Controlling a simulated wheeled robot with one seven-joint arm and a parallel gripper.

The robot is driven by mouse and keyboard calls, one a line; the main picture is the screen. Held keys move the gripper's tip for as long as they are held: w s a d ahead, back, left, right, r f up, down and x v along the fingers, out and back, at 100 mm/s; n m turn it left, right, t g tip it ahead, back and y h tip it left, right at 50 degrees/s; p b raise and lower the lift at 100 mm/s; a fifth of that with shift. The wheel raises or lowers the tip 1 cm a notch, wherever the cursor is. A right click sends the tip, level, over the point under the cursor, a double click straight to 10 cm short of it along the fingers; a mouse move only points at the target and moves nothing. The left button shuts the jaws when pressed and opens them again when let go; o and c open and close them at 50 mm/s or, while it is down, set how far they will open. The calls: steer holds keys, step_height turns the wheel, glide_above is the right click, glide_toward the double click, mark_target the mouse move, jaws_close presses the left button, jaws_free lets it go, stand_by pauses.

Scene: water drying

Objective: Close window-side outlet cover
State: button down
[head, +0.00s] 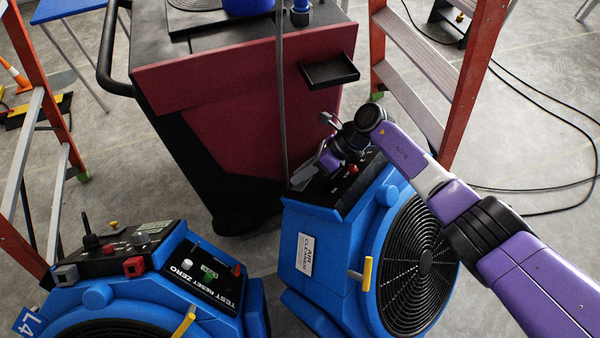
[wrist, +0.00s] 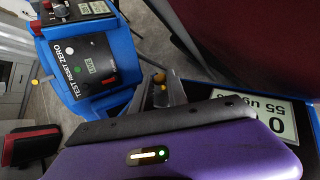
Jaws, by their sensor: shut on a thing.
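A blue air cleaner (head: 315,285) with a round black fan grille stands at centre right in the head view. My gripper (head: 303,172) is over its dark top panel, beside the red cart, and partly hidden by my own wrist. In the wrist view my grey fingers (wrist: 163,92) are close together around a small brass-coloured part (wrist: 159,79). I cannot tell whether this part belongs to an outlet cover. No outlet cover can be made out clearly. A white readout (wrist: 255,118) shows upside down at the right of the wrist view.
A second blue unit (head: 150,300) with a test panel stands at lower left. A red and black cart (head: 230,120) stands close behind both units. Orange ladders (head: 470,80) flank the cart. Black cables (head: 545,130) lie on the grey floor at right.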

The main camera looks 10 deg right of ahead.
stand_by(0.3)
steer(key=c, duration=1.3)
jaws_free()
steer(key=shift+p+v, duration=0.95)
steer(key=shift+v, duration=3)
